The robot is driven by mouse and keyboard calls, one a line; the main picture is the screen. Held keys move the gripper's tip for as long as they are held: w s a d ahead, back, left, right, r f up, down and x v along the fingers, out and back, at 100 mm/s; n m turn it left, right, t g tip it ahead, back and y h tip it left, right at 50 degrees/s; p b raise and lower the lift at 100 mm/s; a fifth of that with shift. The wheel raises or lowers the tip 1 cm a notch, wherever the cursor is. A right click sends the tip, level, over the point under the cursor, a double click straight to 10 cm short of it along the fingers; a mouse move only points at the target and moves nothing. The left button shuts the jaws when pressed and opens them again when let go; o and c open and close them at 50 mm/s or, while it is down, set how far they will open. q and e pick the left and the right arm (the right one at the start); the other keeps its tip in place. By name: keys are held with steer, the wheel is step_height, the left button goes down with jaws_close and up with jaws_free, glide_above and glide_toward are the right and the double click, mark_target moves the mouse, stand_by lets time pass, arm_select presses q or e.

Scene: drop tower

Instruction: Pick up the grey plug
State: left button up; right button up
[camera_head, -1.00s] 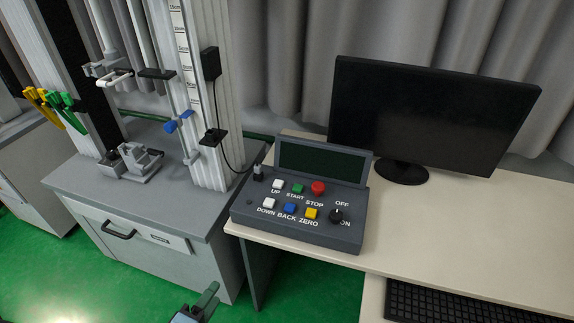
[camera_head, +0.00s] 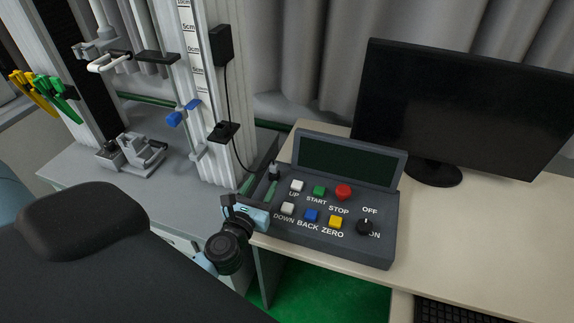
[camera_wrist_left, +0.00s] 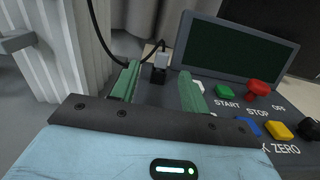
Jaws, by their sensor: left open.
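The grey plug (camera_head: 274,171) stands upright at the left end of the control box (camera_head: 345,238), with a black cable (camera_head: 236,135) running from it toward the tower. In the left wrist view the plug (camera_wrist_left: 161,60) is light grey above a black base. My left gripper (camera_head: 259,190) is at the box's left edge, just short of the plug. Its two green fingers are open and empty, and in the left wrist view (camera_wrist_left: 160,84) the plug shows ahead, between the fingertips and apart from both. My right gripper is not in view.
Buttons and a knob (camera_head: 364,227) cover the box top, close to my left fingers. The box screen (camera_head: 347,165) rises behind. A monitor (camera_head: 465,110) stands at the right. The drop tower (camera_head: 213,150) and its grey cabinet (camera_head: 75,167) are at the left.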

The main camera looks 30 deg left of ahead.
mark_target(273, 167)
arm_select(q)
steer(key=shift+x, duration=0.75)
steer(key=shift+w+a+r, duration=0.1)
steer(key=shift+w, duration=0.6)
steer(key=shift+x, duration=2.6)
steer(key=shift+r, duration=0.15)
steer(key=c, duration=0.8)
